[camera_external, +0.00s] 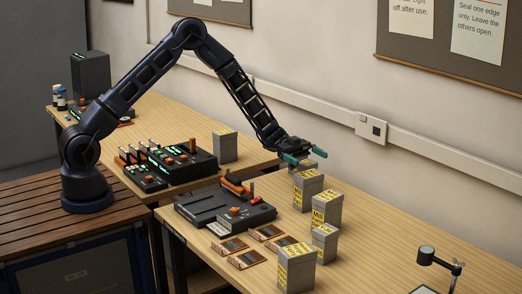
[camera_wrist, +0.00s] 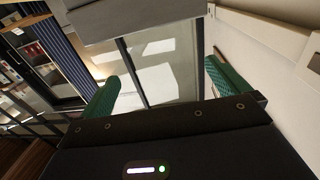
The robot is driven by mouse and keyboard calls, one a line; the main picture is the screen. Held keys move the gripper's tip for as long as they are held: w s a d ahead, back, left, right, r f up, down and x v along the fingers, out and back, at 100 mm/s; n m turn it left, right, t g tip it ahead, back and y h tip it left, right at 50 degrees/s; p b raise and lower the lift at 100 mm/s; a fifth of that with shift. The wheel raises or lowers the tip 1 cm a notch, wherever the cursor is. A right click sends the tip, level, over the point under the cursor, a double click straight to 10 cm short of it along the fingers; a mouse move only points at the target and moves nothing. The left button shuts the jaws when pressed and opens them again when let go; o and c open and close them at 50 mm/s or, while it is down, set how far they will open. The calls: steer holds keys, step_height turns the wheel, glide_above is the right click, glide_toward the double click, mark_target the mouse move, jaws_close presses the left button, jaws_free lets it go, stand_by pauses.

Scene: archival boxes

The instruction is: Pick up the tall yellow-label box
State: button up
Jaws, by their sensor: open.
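Several grey boxes with yellow labels stand upright on the right-hand table in the external view. One is at the back (camera_external: 307,193), one just right of it (camera_external: 335,209), one in the middle (camera_external: 326,243) and one nearest the camera (camera_external: 296,270). They differ somewhat in height, and I cannot tell surely which is the tall one. My gripper (camera_external: 304,156) is open and empty, above and behind the back box. Part of another grey box shows just under it. In the wrist view my gripper (camera_wrist: 160,72) has its green fingers apart; a grey block edge (camera_wrist: 130,18) crosses the top.
A dark device (camera_external: 225,208) with orange parts and several small framed cards (camera_external: 247,259) lie left of the boxes. A small black stand (camera_external: 436,262) is at the right. The wall with its trunking (camera_external: 310,102) runs behind the table.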

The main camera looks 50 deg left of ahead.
mark_target(307, 172)
steer(key=shift+f, duration=1.35)
step_height(307, 172, down, 4)
steer(key=shift+r, duration=0.1)
steer(key=d, duration=0.3)
steer(key=shift+s+r, duration=0.1)
steer(key=shift+r, duration=0.05)
steer(key=c, duration=1.5)
steer(key=shift+r, duration=0.15)
